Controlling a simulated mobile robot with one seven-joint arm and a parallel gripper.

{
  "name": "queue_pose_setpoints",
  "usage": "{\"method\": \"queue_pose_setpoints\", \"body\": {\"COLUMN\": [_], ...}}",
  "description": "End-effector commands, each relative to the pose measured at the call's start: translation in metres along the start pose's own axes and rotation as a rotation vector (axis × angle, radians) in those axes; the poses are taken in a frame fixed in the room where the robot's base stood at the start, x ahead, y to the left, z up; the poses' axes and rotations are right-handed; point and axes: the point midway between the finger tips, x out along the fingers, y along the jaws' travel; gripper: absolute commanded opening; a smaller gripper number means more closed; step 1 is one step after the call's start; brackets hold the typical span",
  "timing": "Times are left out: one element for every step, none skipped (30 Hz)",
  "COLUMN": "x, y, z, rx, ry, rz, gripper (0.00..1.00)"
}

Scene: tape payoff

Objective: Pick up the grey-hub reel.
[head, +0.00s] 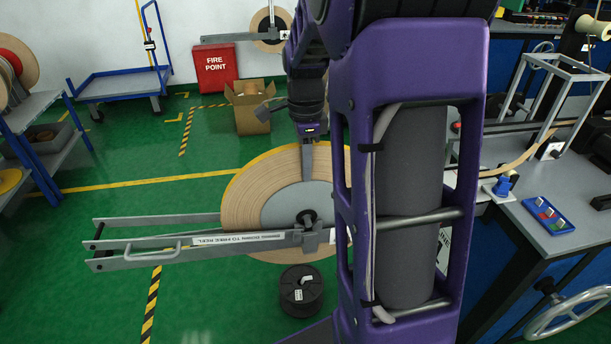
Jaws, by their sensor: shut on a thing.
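The grey-hub reel (246,200) is a large upright disc of tan tape with a grey centre, in the middle of the head view. Its right edge is hidden behind my purple arm. My gripper (307,165) reaches down from above at the reel's upper part and is shut on it. One grey finger lies over the near face; the other finger is hidden.
A black spool (301,291) is on the floor below the reel. A blue trolley (120,84), cardboard box (250,108) and red fire-point box (215,68) stand behind.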

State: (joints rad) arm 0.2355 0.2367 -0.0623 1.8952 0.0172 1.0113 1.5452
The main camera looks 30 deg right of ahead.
Motion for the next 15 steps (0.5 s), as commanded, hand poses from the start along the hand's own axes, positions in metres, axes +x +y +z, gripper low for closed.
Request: {"method": "queue_pose_setpoints", "body": {"x": [-0.018,-0.026,-0.036,-0.045,-0.053,-0.065,-0.073,-0.082,-0.093,-0.102,-0.110,-0.122,-0.130,-0.139,-0.149], "y": [-0.003,-0.003,-0.003,-0.003,-0.003,-0.003,-0.002,-0.002,-0.002,-0.002,-0.002,-0.002,-0.002,-0.002,-0.002], "z": [0.000,0.000,0.000,0.000,0.000,0.000,0.000,0.000,0.000,0.000,0.000,0.000,0.000,0.000,0.000], "rx": [-0.001,0.000,0.000,0.000,0.000,0.000,0.000,0.000,-0.001,-0.001,-0.001,0.000,0.000,0.000,0.000], "ry": [0.000,0.000,0.000,0.000,0.000,0.000,0.000,0.000,0.000,0.000,0.000,0.000,0.000,0.000,0.000], "rz": [-0.013,-0.012,-0.014,-0.014,-0.014,-0.014,-0.013,-0.014,-0.014,-0.014,-0.013,-0.013,-0.013,-0.013,-0.013], "gripper": [0.00,0.00,0.00,0.00,0.00,0.00,0.00,0.00,0.00,0.00,0.00,0.00,0.00,0.00,0.00]}}
